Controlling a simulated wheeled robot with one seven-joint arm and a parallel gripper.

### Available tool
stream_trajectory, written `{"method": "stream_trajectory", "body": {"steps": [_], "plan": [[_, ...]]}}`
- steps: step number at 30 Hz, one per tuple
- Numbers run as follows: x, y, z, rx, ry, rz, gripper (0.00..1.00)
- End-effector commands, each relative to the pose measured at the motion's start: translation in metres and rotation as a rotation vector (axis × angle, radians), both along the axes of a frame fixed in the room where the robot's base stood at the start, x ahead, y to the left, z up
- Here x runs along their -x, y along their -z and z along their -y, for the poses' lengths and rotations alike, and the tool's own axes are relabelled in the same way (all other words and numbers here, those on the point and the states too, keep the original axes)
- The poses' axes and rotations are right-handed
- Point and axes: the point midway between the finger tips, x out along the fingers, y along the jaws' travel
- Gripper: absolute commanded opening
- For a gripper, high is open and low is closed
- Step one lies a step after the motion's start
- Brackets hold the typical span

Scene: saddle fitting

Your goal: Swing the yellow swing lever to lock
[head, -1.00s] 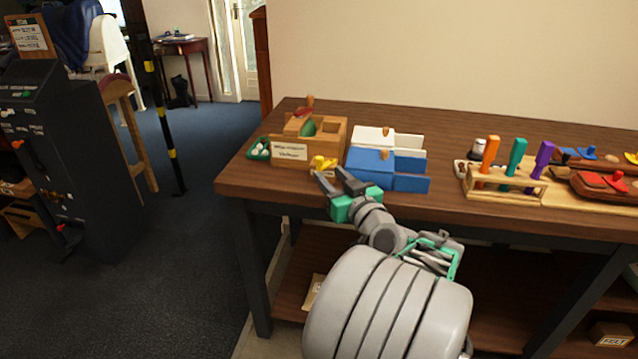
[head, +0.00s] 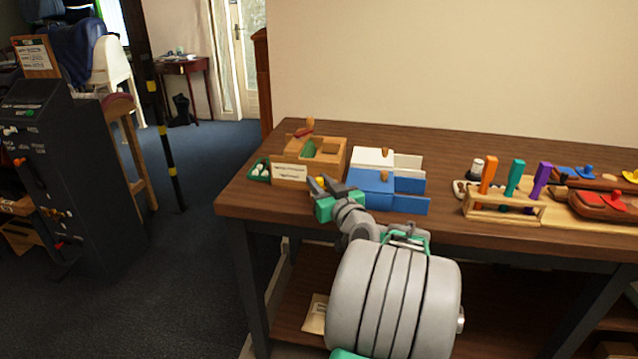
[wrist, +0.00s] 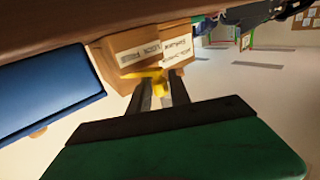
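The yellow swing lever (wrist: 159,80) shows in the wrist view at the front of the wooden box (wrist: 117,68), just below its label cards. Part of it stands between my two fingertips; I cannot tell whether they touch it. My gripper (head: 320,184), grey fingers on a green body, is at the table's front edge in the head view, in front of the box (head: 333,150). There it hides most of the lever. In the wrist view my gripper (wrist: 160,90) has its fingers apart, with a gap around the yellow part.
Blue and white boxes (head: 372,184) stand close to the right of my gripper. A green tray with white pieces (head: 259,170) lies left of the wooden box. A rack with coloured handles (head: 505,205) stands farther right. The table's front edge is below my gripper.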

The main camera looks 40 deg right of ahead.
Motion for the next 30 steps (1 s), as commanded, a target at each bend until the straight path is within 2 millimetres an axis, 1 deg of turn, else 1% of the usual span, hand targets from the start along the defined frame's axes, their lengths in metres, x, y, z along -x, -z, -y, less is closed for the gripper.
{"method": "stream_trajectory", "body": {"steps": [1,8,23,30], "plan": [[0.0001,0.0000,-0.0001,0.000,0.000,0.000,0.19],[0.0001,0.0000,-0.0001,0.000,0.000,0.000,0.00],[-0.0008,-0.0014,-0.0007,-0.001,0.015,0.000,0.00],[-0.0059,-0.0040,-0.0028,0.001,0.095,0.000,0.00]]}}
